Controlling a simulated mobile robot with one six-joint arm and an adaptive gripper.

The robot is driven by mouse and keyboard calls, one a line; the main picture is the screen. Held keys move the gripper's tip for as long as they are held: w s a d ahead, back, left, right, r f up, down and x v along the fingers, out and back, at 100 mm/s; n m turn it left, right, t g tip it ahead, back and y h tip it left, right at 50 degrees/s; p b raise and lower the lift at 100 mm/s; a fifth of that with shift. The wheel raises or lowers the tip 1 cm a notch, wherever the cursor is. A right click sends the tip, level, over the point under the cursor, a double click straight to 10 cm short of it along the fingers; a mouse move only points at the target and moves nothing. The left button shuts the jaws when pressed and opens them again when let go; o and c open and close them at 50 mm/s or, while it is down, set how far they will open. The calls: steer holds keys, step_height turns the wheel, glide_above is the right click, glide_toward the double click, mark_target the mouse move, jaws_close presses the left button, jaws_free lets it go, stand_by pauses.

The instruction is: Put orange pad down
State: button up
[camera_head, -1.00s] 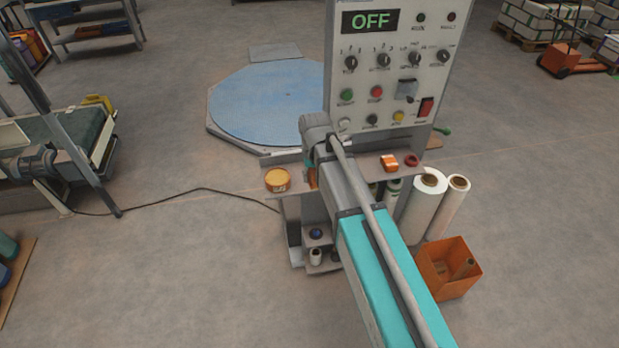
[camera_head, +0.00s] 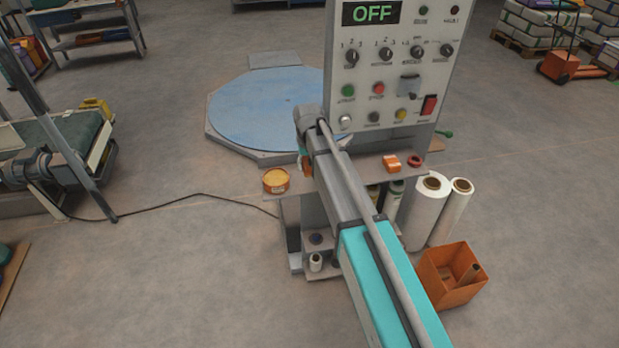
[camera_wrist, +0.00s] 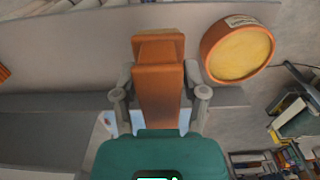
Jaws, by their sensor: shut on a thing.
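The orange pad (camera_wrist: 159,85) is a block-like orange piece in the wrist view, held between the two grey fingers of my gripper (camera_wrist: 161,100). The fingers are shut on its sides. In the head view my arm hides most of the gripper; only a small orange patch (camera_head: 306,166) shows beside the arm's end, at the left part of the grey shelf (camera_head: 350,166) under the control panel. In the wrist view the pad is in front of the shelf (camera_wrist: 60,45); I cannot tell whether it touches it.
A round orange tin with yellow contents (camera_head: 276,180) stands at the shelf's left end, close right of the pad in the wrist view (camera_wrist: 238,52). An orange roll (camera_head: 391,163) and a red ring (camera_head: 415,160) lie farther right. The control panel (camera_head: 395,75) rises behind.

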steer(key=shift+w+a+f+b, duration=0.2)
steer(key=shift+w+f+b, duration=0.55)
steer(key=shift+f, duration=0.2)
steer(key=shift+w+a+f+b, duration=0.2)
steer(key=shift+w+f+b, duration=0.55)
steer(key=shift+f, duration=0.2)
steer(key=shift+w+a+f+b, duration=0.1)
steer(key=shift+w+f+b, duration=0.3)
steer(key=shift+f+b, duration=1.4)
steer(key=o, duration=1)
steer(key=shift+f, duration=0.2)
step_height(320, 180, up, 14)
steer(key=p, duration=1.3)
